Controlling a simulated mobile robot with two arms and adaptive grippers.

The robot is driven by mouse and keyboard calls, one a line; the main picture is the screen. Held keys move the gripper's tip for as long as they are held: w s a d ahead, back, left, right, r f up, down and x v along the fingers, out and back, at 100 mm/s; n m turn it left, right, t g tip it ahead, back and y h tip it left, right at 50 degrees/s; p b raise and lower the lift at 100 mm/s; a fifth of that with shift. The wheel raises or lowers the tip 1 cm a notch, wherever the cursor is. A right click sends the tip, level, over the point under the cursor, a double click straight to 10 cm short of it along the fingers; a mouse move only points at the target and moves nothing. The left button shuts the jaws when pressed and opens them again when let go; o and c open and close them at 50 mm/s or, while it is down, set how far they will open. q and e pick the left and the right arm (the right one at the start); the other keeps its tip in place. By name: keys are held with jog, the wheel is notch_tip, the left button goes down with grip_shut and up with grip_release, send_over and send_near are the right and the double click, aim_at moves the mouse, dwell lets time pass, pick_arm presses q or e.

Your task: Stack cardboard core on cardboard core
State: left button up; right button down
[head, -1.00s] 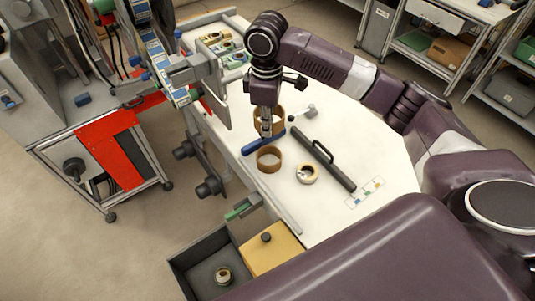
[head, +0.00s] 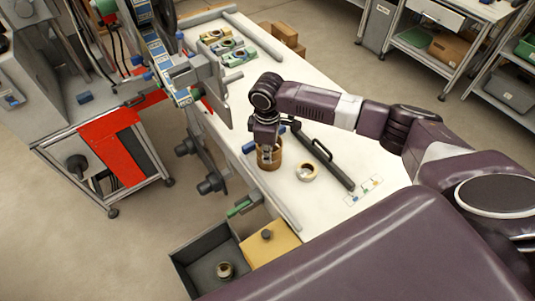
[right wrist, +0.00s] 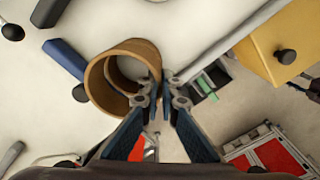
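Two brown cardboard cores stand one above the other on the white table. The upper core (head: 276,147) lines up with the lower core (head: 270,166); I cannot tell whether a small gap is left between them. My right gripper (head: 268,147) is down at the upper core, its fingers pinching the core's wall. My left gripper is not in view.
A tape roll (head: 308,172) and a long black handled bar (head: 326,155) lie right of the cores. A grey open bin (head: 200,250) and yellow box (head: 268,246) are at the table's near edge.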

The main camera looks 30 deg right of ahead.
jog(key=shift+f, duration=0.1)
jog(key=shift+f, duration=0.5)
jog(key=c, duration=2.2)
grip_release()
jog(key=shift+o, duration=0.2)
jog(key=shift+r, duration=0.15)
notch_tip(320, 180, up, 12)
jog(key=shift+f+b, duration=0.2)
jog(key=shift+b, duration=0.95)
jog(key=shift+r, duration=0.7)
jog(key=shift+s+a, duration=0.1)
